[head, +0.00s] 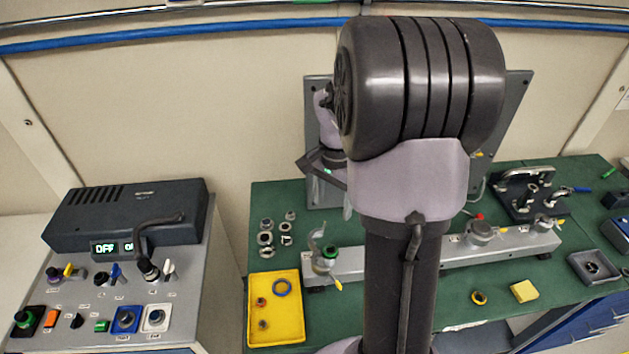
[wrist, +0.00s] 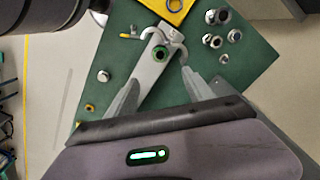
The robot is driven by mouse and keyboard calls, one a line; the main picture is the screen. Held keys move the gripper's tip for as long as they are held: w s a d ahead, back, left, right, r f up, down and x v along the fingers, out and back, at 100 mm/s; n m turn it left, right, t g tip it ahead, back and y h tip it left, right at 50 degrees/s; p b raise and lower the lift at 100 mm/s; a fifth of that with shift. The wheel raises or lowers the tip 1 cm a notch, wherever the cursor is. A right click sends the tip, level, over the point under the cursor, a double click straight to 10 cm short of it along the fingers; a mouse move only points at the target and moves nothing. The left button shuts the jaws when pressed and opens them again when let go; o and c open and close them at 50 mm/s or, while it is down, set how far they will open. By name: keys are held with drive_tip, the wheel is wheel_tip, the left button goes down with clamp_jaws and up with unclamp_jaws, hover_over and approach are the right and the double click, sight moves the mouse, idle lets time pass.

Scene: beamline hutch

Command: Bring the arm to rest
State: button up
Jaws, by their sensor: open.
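My gripper (head: 331,200) shows in the head view left of my large dark arm link, in front of the grey upright panel (head: 520,95). In the wrist view its two fingers (wrist: 160,78) are spread apart with nothing between them. Beyond the fingers lies the grey rail (wrist: 150,72) with a green-ringed fitting at its end. In the head view this rail (head: 350,268) lies on the green bench mat, and my gripper is above it. My arm stands raised and bent, and it hides the middle of the rail and part of the panel.
A yellow tray (head: 257,318) and several metal nuts (head: 266,239) are on the bench at left. A control console (head: 170,275) with knobs stands further left. A dark clamp fixture (head: 525,190), a yellow block (head: 523,291) and a grey tray (head: 574,262) are at right.

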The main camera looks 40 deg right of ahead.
drive_tip(key=s+a+f+n+t+b, duration=0.2)
drive_tip(key=s+a+n+b, duration=0.1)
drive_tip(key=a+b, duration=0.4)
drive_tip(key=s+a+f+n+t+y+b, duration=0.1)
drive_tip(key=s+a+f+n+t+b, duration=0.1)
drive_tip(key=a, duration=0.9)
drive_tip(key=s+a+f+n+t+y+b, duration=0.1)
drive_tip(key=s+a+f+n+b, duration=0.2)
drive_tip(key=s+a+n+b, duration=0.3)
drive_tip(key=s+a+b, duration=0.1)
drive_tip(key=a+b, duration=0.2)
drive_tip(key=b, duration=0.2)
drive_tip(key=shift+s+f+t+b, duration=0.2)
drive_tip(key=shift+f+t+b, duration=0.1)
drive_tip(key=shift+t+b, duration=0.1)
drive_tip(key=shift+a, duration=0.1)
